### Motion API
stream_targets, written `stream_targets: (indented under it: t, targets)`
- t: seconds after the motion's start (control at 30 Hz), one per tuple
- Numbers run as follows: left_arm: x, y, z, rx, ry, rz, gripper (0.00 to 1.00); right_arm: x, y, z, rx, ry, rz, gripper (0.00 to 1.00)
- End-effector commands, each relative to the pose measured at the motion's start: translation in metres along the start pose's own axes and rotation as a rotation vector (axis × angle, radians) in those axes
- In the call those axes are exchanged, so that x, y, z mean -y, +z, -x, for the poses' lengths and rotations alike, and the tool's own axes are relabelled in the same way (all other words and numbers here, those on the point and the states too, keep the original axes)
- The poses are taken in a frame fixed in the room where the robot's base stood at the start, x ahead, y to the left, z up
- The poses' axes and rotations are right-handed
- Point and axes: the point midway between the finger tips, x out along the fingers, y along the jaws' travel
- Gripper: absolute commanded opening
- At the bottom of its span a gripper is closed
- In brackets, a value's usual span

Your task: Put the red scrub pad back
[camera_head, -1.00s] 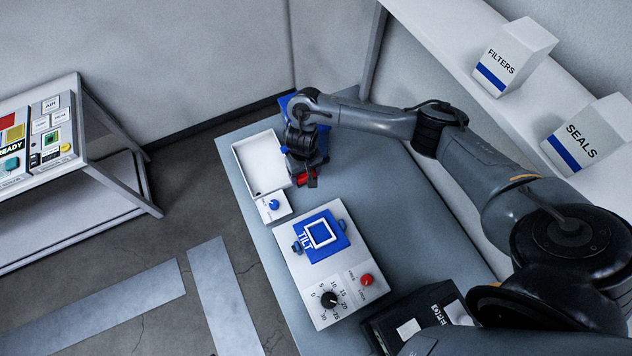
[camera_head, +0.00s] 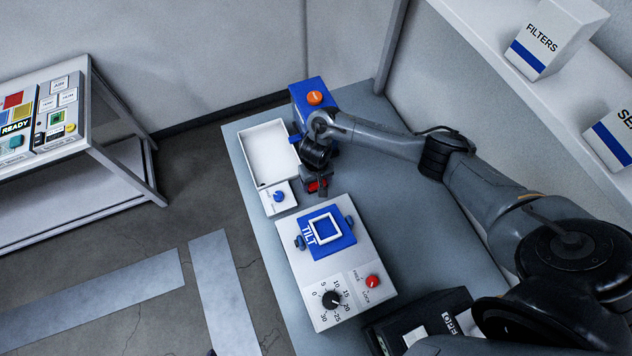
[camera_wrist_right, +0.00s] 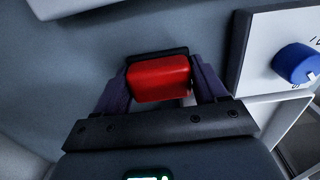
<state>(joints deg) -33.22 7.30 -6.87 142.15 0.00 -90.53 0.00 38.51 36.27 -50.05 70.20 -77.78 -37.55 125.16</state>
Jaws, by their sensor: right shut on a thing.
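The red scrub pad (camera_wrist_right: 160,78) is between the fingers of my right gripper (camera_wrist_right: 158,85) in the right wrist view, with a dark strip along its far edge. In the head view, the right gripper (camera_head: 317,187) is shut on the red pad (camera_head: 314,186) just beyond the tilt panel, to the right of the white tray. The gripper and wrist hide much of the pad there. I cannot tell whether the pad touches the table. My left gripper is not in view.
An open white tray (camera_head: 259,182) and a small box with a blue knob (camera_head: 279,196) lie left of the gripper. The tilt panel (camera_head: 366,262) stands nearer. A blue box with an orange knob (camera_head: 314,98) stands behind.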

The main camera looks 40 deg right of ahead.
Motion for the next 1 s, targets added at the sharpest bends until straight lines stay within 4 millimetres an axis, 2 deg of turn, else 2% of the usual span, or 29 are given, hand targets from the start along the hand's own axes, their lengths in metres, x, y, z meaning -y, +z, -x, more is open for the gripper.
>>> stream_targets:
  t: [0.4, 0.43, 0.57, 0.6, 0.87, 1.0]
  targets:
    - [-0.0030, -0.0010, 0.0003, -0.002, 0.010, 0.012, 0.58, 0.0005, -0.0003, -0.0045, -0.001, -0.001, -0.001, 0.43]
    - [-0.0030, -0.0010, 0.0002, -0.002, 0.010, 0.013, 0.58, 0.0005, -0.0005, -0.0044, -0.001, -0.001, -0.001, 0.74]
    - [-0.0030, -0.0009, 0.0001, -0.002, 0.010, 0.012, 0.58, 0.0004, -0.0004, -0.0043, -0.001, -0.001, 0.000, 0.94]
    - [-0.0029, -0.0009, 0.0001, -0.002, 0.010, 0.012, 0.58, 0.0004, -0.0005, -0.0043, -0.001, -0.001, 0.000, 0.97]
    - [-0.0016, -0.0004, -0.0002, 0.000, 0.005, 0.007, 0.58, 0.0003, -0.0005, -0.0037, -0.001, -0.001, 0.000, 0.97]
    - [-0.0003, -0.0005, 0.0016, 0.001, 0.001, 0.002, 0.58, 0.0005, -0.0007, 0.0049, -0.002, -0.002, 0.001, 0.97]
